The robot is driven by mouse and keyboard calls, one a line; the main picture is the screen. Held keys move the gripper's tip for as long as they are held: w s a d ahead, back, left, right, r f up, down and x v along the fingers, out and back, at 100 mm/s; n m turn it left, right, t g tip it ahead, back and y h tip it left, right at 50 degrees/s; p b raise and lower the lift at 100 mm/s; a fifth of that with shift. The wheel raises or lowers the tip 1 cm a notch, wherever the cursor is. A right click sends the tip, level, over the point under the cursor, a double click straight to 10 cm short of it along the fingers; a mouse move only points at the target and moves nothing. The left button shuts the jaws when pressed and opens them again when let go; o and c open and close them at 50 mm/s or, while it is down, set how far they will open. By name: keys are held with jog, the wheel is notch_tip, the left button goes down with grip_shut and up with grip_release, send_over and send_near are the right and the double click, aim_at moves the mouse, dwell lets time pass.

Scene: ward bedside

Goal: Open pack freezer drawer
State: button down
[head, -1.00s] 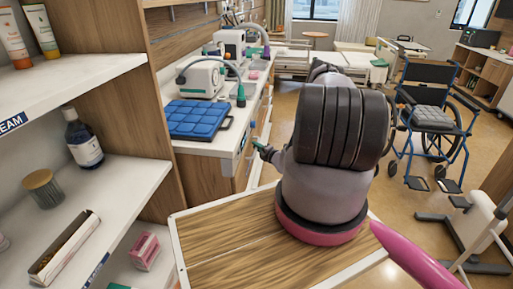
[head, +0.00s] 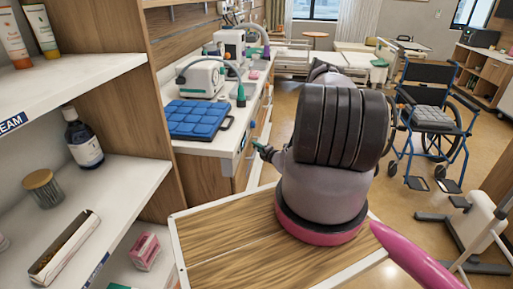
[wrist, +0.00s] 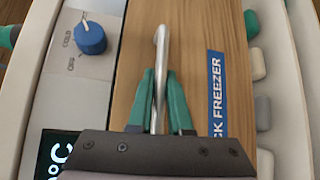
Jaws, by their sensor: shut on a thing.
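The pack freezer drawer front (wrist: 200,55) is wood-toned with a blue label reading "CK FREEZER" in the wrist view. A metal bar handle (wrist: 160,50) runs along it. My gripper (wrist: 157,100) has green fingers, one on each side of the handle, shut on it. In the head view my gripper (head: 262,149) reaches the counter front at the left of my arm; the handle is too small to make out there. Whether the drawer stands out from the cabinet cannot be told.
A blue knob (wrist: 90,38) marked COLD and OFF and a dark display (wrist: 58,150) sit beside the drawer front. A blue pack tray (head: 198,118) lies on the counter. Shelves with bottles (head: 83,140) stand at left; a wheelchair (head: 435,120) stands at right.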

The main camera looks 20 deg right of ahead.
jog(key=shift+s, duration=0.1)
jog(key=s+d, duration=0.9)
jog(key=d, duration=0.5)
jog(key=s+d, duration=1)
jog(key=d, duration=0.4)
jog(key=shift+f, duration=0.1)
jog(key=c, duration=0.8)
grip_release()
jog(key=shift+d, duration=0.1)
jog(key=shift+c, duration=0.2)
jog(key=shift+s, duration=0.1)
jog(key=v, duration=1)
jog(key=shift+s, duration=0.25)
jog(key=shift+d, duration=0.1)
